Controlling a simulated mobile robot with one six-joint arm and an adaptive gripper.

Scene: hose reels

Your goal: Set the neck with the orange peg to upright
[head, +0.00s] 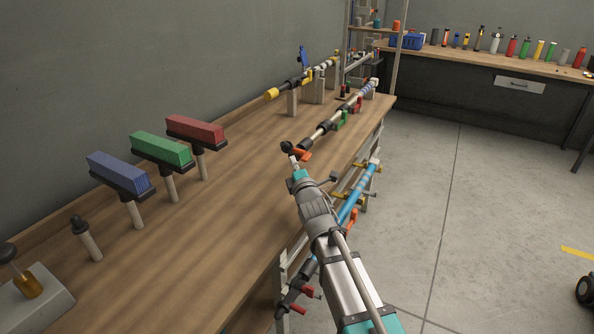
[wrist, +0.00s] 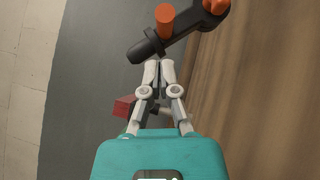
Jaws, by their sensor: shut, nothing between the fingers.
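The black neck with the orange peg shows in the head view (head: 288,147) at the near end of a rod assembly along the bench's right edge. Its orange peg (head: 302,154) sticks out to the right. In the wrist view the neck (wrist: 180,38) lies slanted, its blunt end at lower left, with the orange peg (wrist: 165,20) pointing toward the camera. My gripper (wrist: 158,66) is shut and empty, its fingertips just below the neck's blunt end. I cannot tell whether they touch it. In the head view the fingers are small and partly hidden by the wrist.
Blue (head: 118,173), green (head: 160,149) and red (head: 195,129) blocks stand on posts at left. A rod with a yellow end (head: 272,94) stands behind. A blue hose rod (head: 358,192) runs below the bench edge. The wooden top (head: 210,225) is clear in the middle.

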